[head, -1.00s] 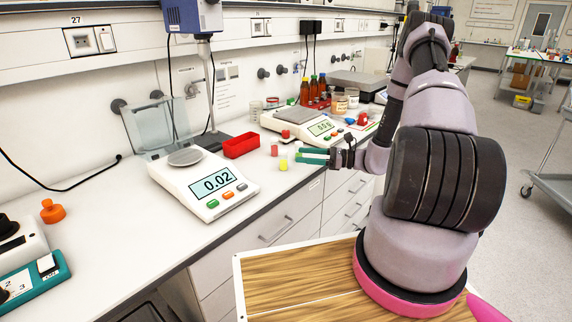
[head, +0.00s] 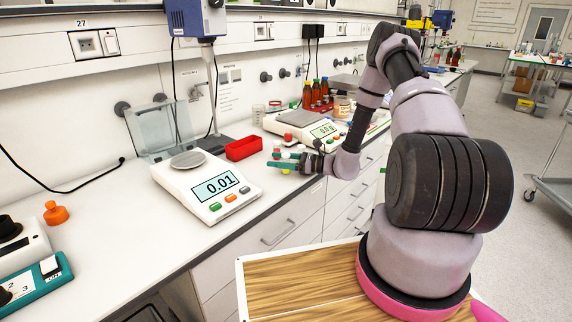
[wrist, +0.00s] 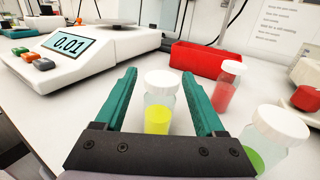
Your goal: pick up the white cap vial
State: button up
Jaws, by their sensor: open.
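A clear vial with a white cap and yellow liquid (wrist: 158,112) stands upright on the bench in the wrist view, between the two green fingers of my gripper (wrist: 158,76). The gripper is open, and whether a finger touches the glass I cannot tell. A white-capped vial with red liquid (wrist: 226,90) stands beyond the right finger. A white-capped vial with green liquid (wrist: 264,146) stands nearer, right of the right finger, partly cut off by the gripper body. In the head view my gripper (head: 274,161) is low among the vials, which are small and partly hidden there.
A white balance reading 0.01 (head: 208,186) stands left of the gripper. A red tray (head: 244,148) lies behind the vials, and a second balance (head: 305,128) stands to the back right. Brown bottles (head: 316,93) are farther back.

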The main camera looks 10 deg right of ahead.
grip_shut()
